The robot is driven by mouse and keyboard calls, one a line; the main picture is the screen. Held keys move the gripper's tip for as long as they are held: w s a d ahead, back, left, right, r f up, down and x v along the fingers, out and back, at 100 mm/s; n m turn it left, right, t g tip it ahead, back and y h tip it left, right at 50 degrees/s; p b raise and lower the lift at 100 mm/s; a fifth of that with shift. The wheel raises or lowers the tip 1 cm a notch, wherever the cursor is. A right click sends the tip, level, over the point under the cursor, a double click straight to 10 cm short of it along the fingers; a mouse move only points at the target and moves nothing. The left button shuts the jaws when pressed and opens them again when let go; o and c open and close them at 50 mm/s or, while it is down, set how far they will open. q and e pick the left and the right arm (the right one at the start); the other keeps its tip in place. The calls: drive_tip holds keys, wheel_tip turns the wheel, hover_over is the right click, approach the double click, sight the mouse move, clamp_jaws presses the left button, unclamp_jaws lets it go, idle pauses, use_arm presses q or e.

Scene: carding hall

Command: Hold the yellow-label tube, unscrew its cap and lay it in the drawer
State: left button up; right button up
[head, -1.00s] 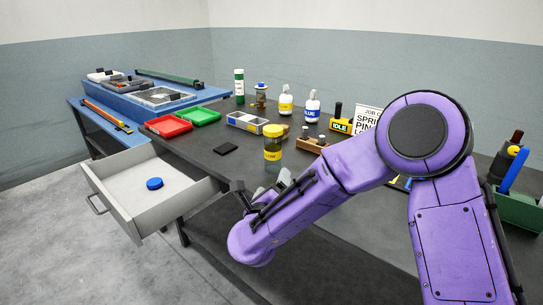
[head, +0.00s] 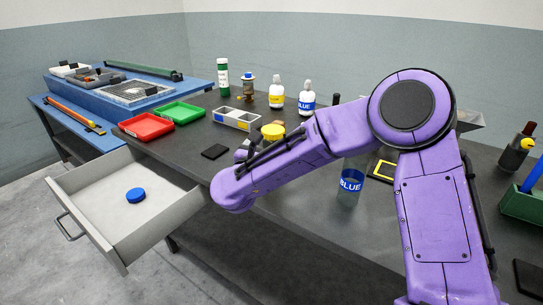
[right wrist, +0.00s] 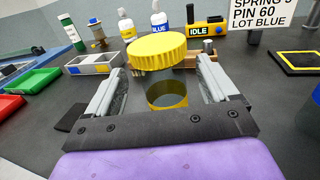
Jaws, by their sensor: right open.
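The yellow-label tube shows its ribbed yellow cap (head: 273,131) on top in the head view; my right arm hides its body. In the right wrist view the tube (right wrist: 167,94) stands upright with the cap on. My left gripper is not in view.
A blue-label tube (head: 349,185) stands on the bench behind my arm. Red (head: 145,127) and green (head: 180,114) trays, a grey divided box (head: 238,119) and two white bottles stand farther back. A black pad (head: 214,152) lies between drawer and tube.

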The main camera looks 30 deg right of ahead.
drive_tip(key=x, duration=0.1)
drive_tip(key=p+x, duration=0.1)
drive_tip(key=x, duration=0.3)
drive_tip(key=shift+s+f, duration=0.1)
drive_tip(key=shift+f, duration=0.2)
drive_tip(key=c, duration=1.4)
drive_tip(key=shift+o, duration=0.2)
